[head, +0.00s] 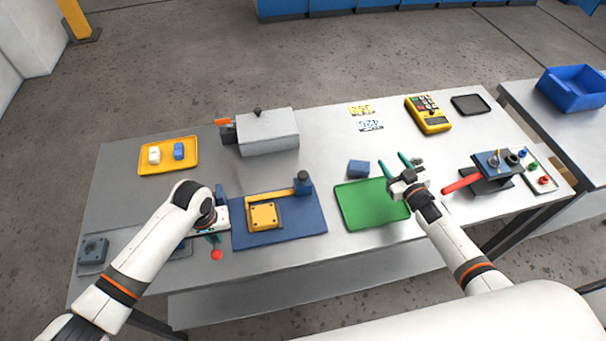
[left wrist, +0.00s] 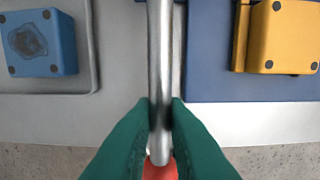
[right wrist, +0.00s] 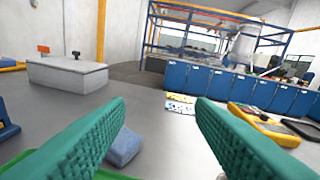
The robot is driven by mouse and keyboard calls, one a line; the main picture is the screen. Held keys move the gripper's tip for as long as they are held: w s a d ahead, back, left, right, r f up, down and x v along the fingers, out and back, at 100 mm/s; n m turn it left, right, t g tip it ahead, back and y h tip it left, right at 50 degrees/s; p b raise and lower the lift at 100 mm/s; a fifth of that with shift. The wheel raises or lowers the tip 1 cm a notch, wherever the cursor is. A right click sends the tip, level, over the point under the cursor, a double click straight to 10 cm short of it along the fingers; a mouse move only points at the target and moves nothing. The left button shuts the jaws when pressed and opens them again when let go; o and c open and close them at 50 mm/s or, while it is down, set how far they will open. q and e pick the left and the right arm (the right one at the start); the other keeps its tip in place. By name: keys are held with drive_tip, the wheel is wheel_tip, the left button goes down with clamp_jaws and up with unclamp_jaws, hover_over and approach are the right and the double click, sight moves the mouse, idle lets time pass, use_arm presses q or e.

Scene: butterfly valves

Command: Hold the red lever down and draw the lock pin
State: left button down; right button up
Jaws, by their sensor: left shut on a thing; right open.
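My left gripper (head: 213,238) is shut on a metal rod (left wrist: 160,60) with a red end (left wrist: 159,170), at the front left of the table. The red end shows as a ball (head: 216,254) in the head view, just beyond the fingers. A thick red lever (head: 462,183) sticks out to the left from a dark block device (head: 492,164) at the right. A small light ring or pin (head: 494,158) stands on that device; I cannot tell if it is the lock pin. My right gripper (head: 392,156) is open and empty above the green tray's back right, left of the red lever.
A blue plate (head: 306,228) with a yellow block (head: 264,216) lies right of my left gripper. A green tray (head: 360,204) and a blue block (head: 358,168) are near my right gripper. A grey box (head: 268,132) stands behind. A button panel (head: 541,176) adjoins the device.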

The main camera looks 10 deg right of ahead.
drive_tip(key=s+a+f+n+y, duration=0.15)
drive_tip(key=a+y, duration=0.35)
drive_tip(key=a, duration=0.5)
drive_tip(key=n+g+y, duration=0.3)
drive_tip(key=y, duration=0.1)
approach(307, 178)
drive_tip(key=shift+d+f, duration=0.1)
drive_tip(key=shift+d, duration=0.2)
drive_tip(key=shift+w+a+y, duration=0.1)
drive_tip(key=shift+a+y, duration=0.15)
drive_tip(key=shift+y, duration=0.05)
drive_tip(key=x, duration=1.1)
drive_tip(key=shift+w+a, duration=0.1)
drive_tip(key=shift+w, duration=0.1)
